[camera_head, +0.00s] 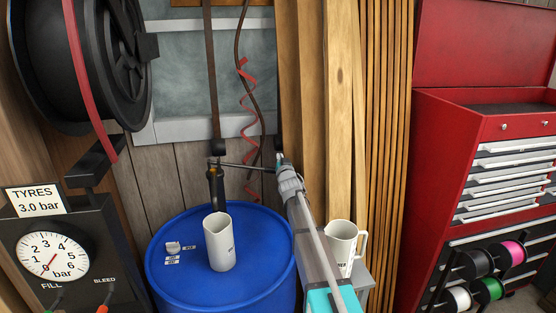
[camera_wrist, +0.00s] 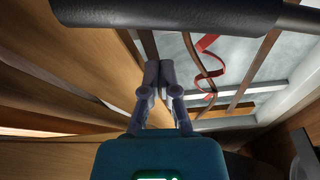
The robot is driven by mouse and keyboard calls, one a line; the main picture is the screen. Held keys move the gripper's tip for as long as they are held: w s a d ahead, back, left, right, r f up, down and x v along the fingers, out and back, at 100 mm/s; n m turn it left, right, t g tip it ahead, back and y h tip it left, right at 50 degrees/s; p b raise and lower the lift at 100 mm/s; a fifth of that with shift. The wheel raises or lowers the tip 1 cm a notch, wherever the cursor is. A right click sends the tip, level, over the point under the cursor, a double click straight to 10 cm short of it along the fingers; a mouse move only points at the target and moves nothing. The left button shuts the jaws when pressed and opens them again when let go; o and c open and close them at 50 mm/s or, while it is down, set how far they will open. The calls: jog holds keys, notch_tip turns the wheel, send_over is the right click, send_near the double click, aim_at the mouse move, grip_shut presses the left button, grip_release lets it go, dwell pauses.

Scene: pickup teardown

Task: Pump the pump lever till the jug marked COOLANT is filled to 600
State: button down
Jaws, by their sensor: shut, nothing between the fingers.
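A white jug (camera_head: 219,245) stands upright on the blue drum (camera_head: 178,285), in front of the dark pump (camera_head: 215,188). Its marking faces aside and cannot be read, and its fill level is hidden. A second white jug (camera_head: 343,240) with a handle stands to the right, partly behind my arm; its marking is not readable. The thin pump lever (camera_head: 240,166) runs right from the pump top towards my gripper (camera_head: 281,163). In the wrist view, my gripper (camera_wrist: 157,75) is shut and empty. A dark bar (camera_wrist: 160,14), apparently the lever's grip, crosses above the fingertips; contact cannot be told.
A gauge box (camera_head: 60,255) and a black hose reel (camera_head: 85,60) stand at the left. A red coil (camera_head: 247,95) hangs behind the pump. Upright planks (camera_head: 345,100) stand behind my arm. A red tool chest (camera_head: 470,150) is at the right. Small labels lie on the drum.

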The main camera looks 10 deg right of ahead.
jog(key=s+f+b, duration=0.1)
jog(key=s, duration=0.9)
jog(key=shift+f+b, duration=0.2)
jog(key=shift+b, duration=0.15)
jog(key=shift+a, duration=0.1)
dwell(1.5)
jog(key=s+f+g, duration=0.3)
jog(key=s+f, duration=0.2)
jog(key=s+f+g+h, duration=0.1)
jog(key=s+f+g, duration=0.3)
jog(key=s+f, duration=0.1)
jog(key=s+f+g, duration=0.3)
jog(key=s+f, duration=0.2)
jog(key=shift+f+g+h, duration=0.2)
jog(key=shift+g+h, duration=0.1)
jog(key=s+a+f+g, duration=0.1)
jog(key=s+f+g, duration=0.1)
jog(key=s, duration=0.5)
jog(key=s+a+f+n+g+y, duration=0.1)
jog(key=s+g, duration=0.3)
jog(key=s, duration=0.2)
jog(key=s+a+f+g+y, duration=0.1)
jog(key=s+a+f+g, duration=0.1)
jog(key=s, duration=0.5)
jog(key=shift+s+f+n+g, duration=0.3)
jog(key=shift+f+n+g, duration=0.1)
jog(key=shift+g, duration=0.1)
